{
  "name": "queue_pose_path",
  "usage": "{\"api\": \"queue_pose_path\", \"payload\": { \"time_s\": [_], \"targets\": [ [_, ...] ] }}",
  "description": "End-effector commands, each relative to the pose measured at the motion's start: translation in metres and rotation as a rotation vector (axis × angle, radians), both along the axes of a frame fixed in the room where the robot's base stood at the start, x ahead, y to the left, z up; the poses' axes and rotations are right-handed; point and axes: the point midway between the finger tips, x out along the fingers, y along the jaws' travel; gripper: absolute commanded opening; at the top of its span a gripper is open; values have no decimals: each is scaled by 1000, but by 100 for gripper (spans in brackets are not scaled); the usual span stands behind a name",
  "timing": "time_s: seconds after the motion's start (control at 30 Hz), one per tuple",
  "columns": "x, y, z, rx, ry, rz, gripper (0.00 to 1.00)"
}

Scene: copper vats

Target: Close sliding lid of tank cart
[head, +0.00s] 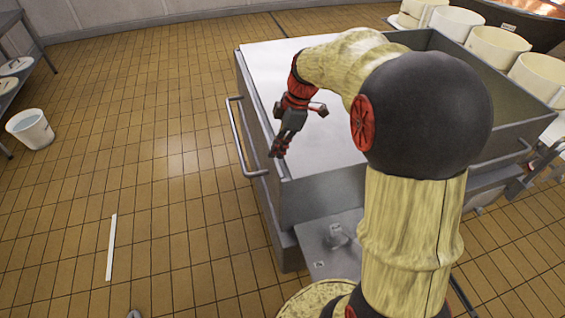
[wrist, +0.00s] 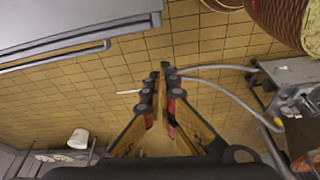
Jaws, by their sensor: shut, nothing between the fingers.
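The tank cart (head: 262,185) is a grey metal box in the middle of the head view. A pale flat panel (head: 275,62), which looks like the sliding lid, shows across its left part; the right part looks open and deeper. My arm hides much of the middle, so I cannot tell how far the panel reaches. A bar handle (head: 238,135) runs along the cart's left side and also shows in the wrist view (wrist: 60,58). My gripper (head: 278,152) is shut and empty, pointing down by the cart's left rim near the front corner. Its closed fingers (wrist: 163,76) also show in the wrist view.
Several cream tubs (head: 498,48) stand at the back right. A white bucket (head: 30,130) stands on the floor at far left beside a shelf rack (head: 22,75). A white strip (head: 111,247) lies on the tiles. The floor left of the cart is mostly clear.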

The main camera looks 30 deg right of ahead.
Motion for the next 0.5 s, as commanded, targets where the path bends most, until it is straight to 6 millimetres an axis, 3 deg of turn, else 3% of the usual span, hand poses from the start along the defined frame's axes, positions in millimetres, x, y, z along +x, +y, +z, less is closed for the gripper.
{"api": "queue_pose_path", "payload": {
  "time_s": [0.2,0.37,0.5],
  "targets": [
    [14,-20,-17,34,-19,116,0],
    [16,-17,-32,37,-21,130,0],
    [17,-9,-56,38,-20,130,0]
  ]
}}
